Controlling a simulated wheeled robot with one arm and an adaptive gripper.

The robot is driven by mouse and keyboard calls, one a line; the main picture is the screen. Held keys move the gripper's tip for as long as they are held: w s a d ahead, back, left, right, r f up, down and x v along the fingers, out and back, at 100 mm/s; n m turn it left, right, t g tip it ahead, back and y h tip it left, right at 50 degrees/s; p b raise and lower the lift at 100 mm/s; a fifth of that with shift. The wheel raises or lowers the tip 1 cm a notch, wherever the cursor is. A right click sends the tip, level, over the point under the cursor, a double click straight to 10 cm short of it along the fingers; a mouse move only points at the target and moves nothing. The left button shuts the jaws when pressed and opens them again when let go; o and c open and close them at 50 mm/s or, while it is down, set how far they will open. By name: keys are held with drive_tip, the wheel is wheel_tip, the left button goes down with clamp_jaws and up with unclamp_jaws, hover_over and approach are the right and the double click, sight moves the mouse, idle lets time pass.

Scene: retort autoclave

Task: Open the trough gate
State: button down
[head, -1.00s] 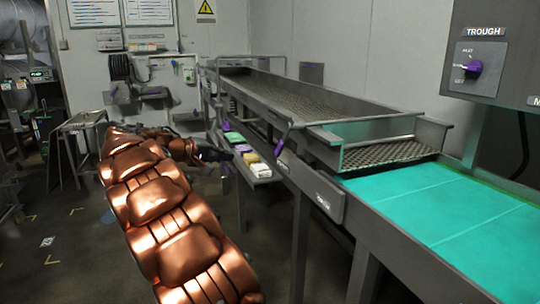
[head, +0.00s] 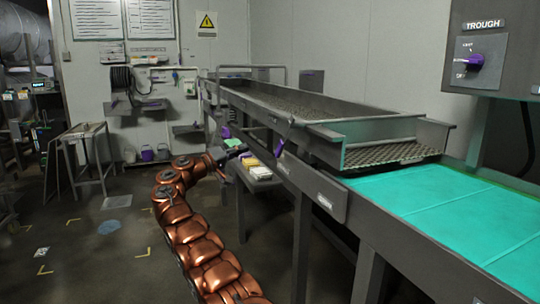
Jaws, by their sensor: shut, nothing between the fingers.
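The long grey metal trough (head: 262,112) runs from the back wall toward the teal belt. A thin lever with a purple grip (head: 280,147) hangs tilted on the trough's left side near this end. My dark gripper (head: 243,150) is shut and empty, small in the picture, left of the lever and apart from it. Its fingertips are hard to make out near the shelf items.
A shelf under the trough holds yellow and white blocks (head: 258,172). The teal belt (head: 455,212) lies at the right. A TROUGH control box (head: 482,48) with a purple knob hangs above it. A small metal stand (head: 90,155) is at left; the floor between is open.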

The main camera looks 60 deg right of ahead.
drive_tip(key=shift+s+d+f+m, duration=0.25)
drive_tip(key=shift+s+d+m, duration=0.1)
drive_tip(key=shift+s+m, duration=0.05)
drive_tip(key=shift+g, duration=0.3)
drive_tip(key=p+x, duration=0.6)
drive_tip(key=x, duration=0.4)
drive_tip(key=shift+s+f, duration=0.1)
drive_tip(key=shift+f, duration=0.1)
